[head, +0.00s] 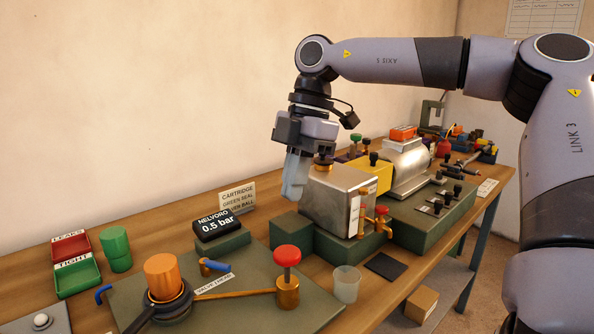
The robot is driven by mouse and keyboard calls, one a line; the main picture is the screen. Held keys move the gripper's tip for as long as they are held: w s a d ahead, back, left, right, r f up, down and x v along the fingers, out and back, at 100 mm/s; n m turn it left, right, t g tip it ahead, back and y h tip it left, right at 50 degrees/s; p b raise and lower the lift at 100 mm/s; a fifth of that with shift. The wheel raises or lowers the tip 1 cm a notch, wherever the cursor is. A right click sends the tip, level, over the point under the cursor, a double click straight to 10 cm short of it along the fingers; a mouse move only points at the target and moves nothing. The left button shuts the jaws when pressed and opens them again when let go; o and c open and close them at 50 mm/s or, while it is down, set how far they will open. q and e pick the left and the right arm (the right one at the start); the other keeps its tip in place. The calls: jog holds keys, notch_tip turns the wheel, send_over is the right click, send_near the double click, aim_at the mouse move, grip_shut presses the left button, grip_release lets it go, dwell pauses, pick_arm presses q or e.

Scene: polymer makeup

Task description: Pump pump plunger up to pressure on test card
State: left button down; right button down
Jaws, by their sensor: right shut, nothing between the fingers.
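A red mushroom-shaped knob (287,256) stands upright on a brass cylinder (288,292) on the green plate; it looks like the pump plunger. A brass tube (235,293) runs from it to an orange cylinder (163,276) in a dark ring clamp. A black block (218,226) behind them reads "NELVORO 0.5 bar". A beige card (237,196) reads "CARTRIDGE GREEN SEAL", with its lower line partly hidden. My right gripper (293,190) points down, shut and empty, beside the left side of the steel box, away from the red knob. My left gripper is out of view.
The steel box (335,200) with brass taps stands right of the plate. A clear cup (346,284) and a dark pad (385,266) lie in front. Trays marked LEAKS (70,247) and TIGHT (77,276) and a green cylinder (115,248) sit left.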

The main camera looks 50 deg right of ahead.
aim_at(290, 249)
jog(key=x, duration=0.6)
jog(key=d+x, duration=0.1)
jog(key=x, duration=0.1)
jog(key=shift+a+f, duration=0.15)
jog(key=shift+f, duration=0.35)
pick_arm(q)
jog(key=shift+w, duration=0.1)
pick_arm(e)
jog(key=shift+f, duration=0.15)
